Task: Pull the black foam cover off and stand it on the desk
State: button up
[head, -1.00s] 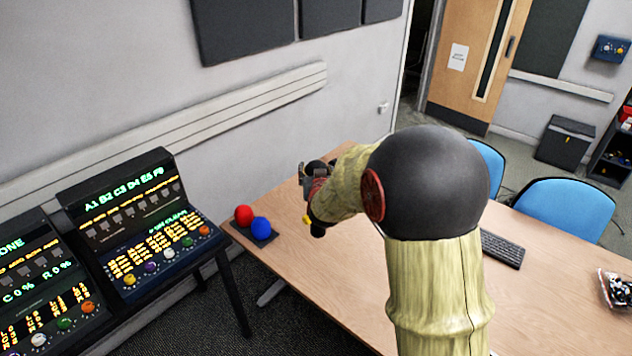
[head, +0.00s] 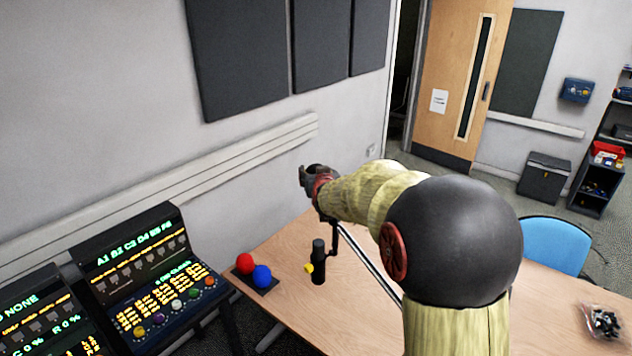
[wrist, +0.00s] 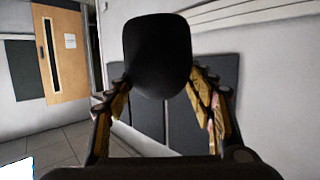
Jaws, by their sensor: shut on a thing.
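The black foam cover (wrist: 157,50) is between my gripper's fingers in the wrist view, its rounded body standing up past the tips. My gripper (wrist: 157,82) is shut on it. In the head view my gripper (head: 312,176) is raised above the desk (head: 285,318), in front of the wall. The cover is hard to tell from the dark fingers there. A dark microphone-like post (head: 318,264) with a yellow part at its side stands on the desk below my gripper, apart from it.
A red ball (head: 245,263) and a blue ball (head: 262,276) sit on a dark pad left of the post. Lit consoles (head: 150,275) stand at the left. A bag of small parts (head: 603,322) lies at the desk's right. My arm hides the desk's middle.

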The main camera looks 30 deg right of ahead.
jog(key=shift+r+p, duration=3.45)
jog(key=shift+r, duration=1.4)
